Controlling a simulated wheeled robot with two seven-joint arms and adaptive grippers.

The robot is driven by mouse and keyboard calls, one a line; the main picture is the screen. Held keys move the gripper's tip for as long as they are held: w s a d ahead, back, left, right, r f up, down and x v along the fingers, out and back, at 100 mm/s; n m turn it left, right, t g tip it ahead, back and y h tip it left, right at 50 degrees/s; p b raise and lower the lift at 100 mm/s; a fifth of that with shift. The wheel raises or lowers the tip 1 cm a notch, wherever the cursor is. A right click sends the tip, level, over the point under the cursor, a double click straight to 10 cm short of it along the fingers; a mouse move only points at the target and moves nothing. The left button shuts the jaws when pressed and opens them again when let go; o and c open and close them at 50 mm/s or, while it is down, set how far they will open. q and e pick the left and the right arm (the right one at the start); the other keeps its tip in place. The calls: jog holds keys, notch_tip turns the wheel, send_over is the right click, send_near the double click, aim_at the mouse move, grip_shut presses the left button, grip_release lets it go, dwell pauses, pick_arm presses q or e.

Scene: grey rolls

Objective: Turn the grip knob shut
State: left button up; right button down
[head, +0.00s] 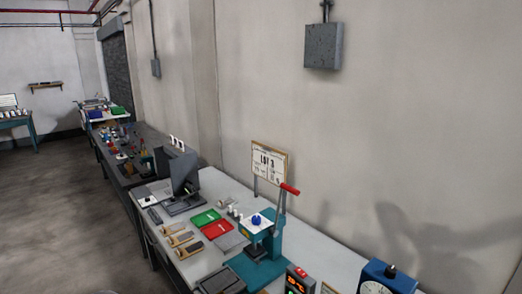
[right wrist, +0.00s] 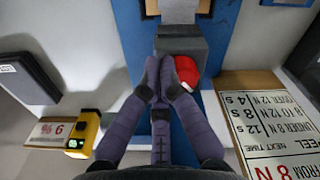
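The red knob (right wrist: 187,72) shows in the right wrist view, beside a grey block (right wrist: 182,45) on a blue upright body (right wrist: 150,30). My right gripper (right wrist: 163,82) has dark purple fingers that come together in front of the block. The fingertips look nearly touching, with nothing visible between them. The right fingertip covers part of the red knob; I cannot tell whether it touches it. Neither gripper shows in the head view.
In the wrist view, a printed sign (right wrist: 270,125) stands at right and a yellow device (right wrist: 83,133) at left. In the head view, a teal press (head: 262,262) with a red handle, trays and a folding screen (head: 185,180) crowd the white bench along the wall.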

jog(key=shift+w+a, duration=0.15)
jog(key=shift+a, duration=0.1)
jog(key=shift+w+a+r+b, duration=0.1)
jog(key=shift+a+r+b, duration=0.05)
jog(key=shift+a+b, duration=0.2)
jog(key=shift+w+a, duration=0.15)
jog(key=shift+w+a+r, duration=0.15)
jog(key=shift+w+a, duration=0.05)
jog(key=shift+w, duration=0.05)
jog(key=shift+s+a+b, duration=0.1)
jog(key=shift+s+b, duration=0.1)
jog(key=shift+b, duration=0.15)
jog(key=r+p, duration=0.1)
jog(key=r, duration=0.1)
jog(key=r+p, duration=0.3)
jog(key=shift+s+a+r, duration=0.15)
jog(key=shift+s+r, duration=0.15)
jog(key=shift+s+f, duration=0.1)
jog(key=shift+f, duration=0.05)
